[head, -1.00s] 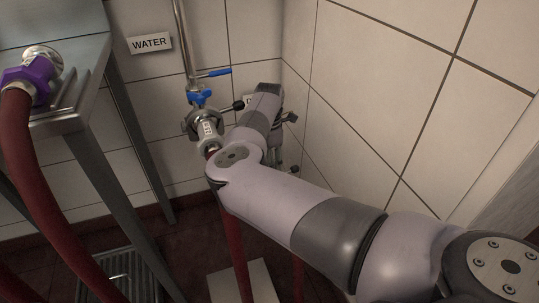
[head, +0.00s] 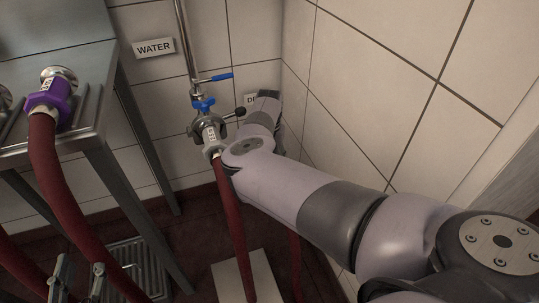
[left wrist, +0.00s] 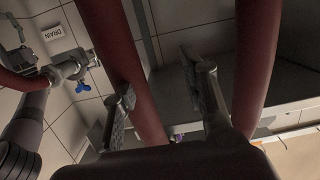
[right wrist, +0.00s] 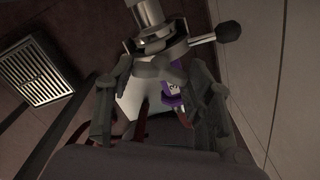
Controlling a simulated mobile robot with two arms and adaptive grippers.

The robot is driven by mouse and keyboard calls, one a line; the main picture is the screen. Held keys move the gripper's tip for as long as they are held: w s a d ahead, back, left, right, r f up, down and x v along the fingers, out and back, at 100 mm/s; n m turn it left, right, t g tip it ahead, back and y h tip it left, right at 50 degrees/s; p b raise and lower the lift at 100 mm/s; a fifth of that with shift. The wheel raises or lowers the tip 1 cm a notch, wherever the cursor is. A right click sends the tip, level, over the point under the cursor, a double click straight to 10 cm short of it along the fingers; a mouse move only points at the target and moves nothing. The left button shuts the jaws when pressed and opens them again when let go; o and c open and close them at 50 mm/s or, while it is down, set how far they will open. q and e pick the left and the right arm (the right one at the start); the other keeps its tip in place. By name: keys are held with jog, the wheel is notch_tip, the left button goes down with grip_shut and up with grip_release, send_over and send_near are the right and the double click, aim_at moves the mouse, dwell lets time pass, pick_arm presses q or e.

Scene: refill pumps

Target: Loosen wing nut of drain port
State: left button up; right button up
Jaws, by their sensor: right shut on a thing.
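The drain port clamp (right wrist: 160,48) is a grey metal ring below a pipe, with a black ball-ended lever (right wrist: 229,31) to its right in the right wrist view. My right gripper (right wrist: 158,68) has its fingers on either side of the clamp's lower part, shut on what appears to be its wing nut, which is mostly hidden. In the head view my right arm covers that gripper and most of the drain label (head: 250,99). My left gripper (head: 79,281) is open at the lower left, near a red hose (head: 62,205). Its spread fingers also show in the left wrist view (left wrist: 165,85).
The water pipe has a blue-handled valve (head: 205,103) and a metal coupling with a red hose close beside my right wrist. A steel table (head: 60,50) with a purple coupling (head: 50,98) stands left. Tiled walls enclose the corner; a floor grate (head: 140,265) lies below.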

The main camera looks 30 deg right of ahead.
jog(key=n+p, duration=0.2)
jog(key=n, duration=0.1)
jog(key=shift+r+n, duration=0.15)
jog(key=shift+n, duration=0.15)
jog(key=n+p, duration=0.2)
jog(key=shift+n, duration=0.4)
pick_arm(q)
jog(key=s+a+f+g+y, duration=0.1)
jog(key=s+a+f+g, duration=0.2)
jog(key=s+f+g, duration=0.3)
jog(key=s+a+f+g+y, duration=0.2)
jog(key=s+f+g, duration=0.4)
jog(key=s, duration=0.4)
jog(key=shift+s+a+f+n, duration=0.25)
jog(key=shift+a+f+n, duration=0.05)
jog(key=shift+a+f, duration=0.35)
pick_arm(e)
jog(key=o, duration=1.2)
jog(key=shift+c, duration=0.2)
notch_tip(320, 180, up, 12)
